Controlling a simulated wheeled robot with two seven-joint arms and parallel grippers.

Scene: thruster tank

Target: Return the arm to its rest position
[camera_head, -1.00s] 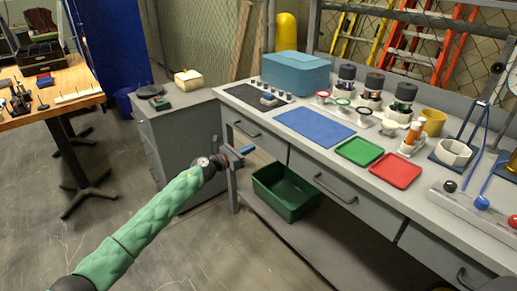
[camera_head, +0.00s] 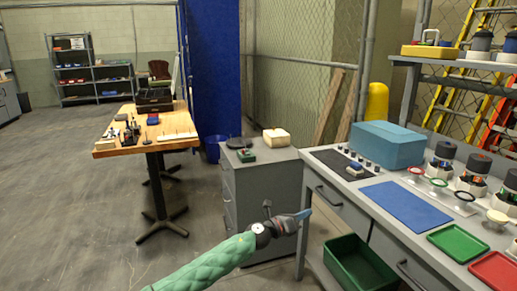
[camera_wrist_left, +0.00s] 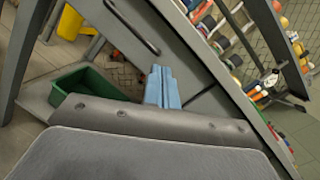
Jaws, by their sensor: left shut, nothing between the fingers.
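My left arm, in a green padded sleeve, comes in from the bottom of the head view. My left gripper (camera_head: 304,214) is at its end, in front of the grey workbench's left end and below the top's level. Its blue fingers are closed together with nothing between them. In the left wrist view the blue fingers (camera_wrist_left: 162,88) also show together and empty, with the bench drawers beyond. My right gripper is in neither view.
The grey workbench (camera_head: 345,188) on the right carries a teal box (camera_head: 388,146), a blue mat (camera_head: 407,206), and green (camera_head: 458,243) and red trays. A green bin (camera_head: 357,264) sits below. A grey cabinet (camera_head: 262,185) stands behind the gripper. Open floor lies left.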

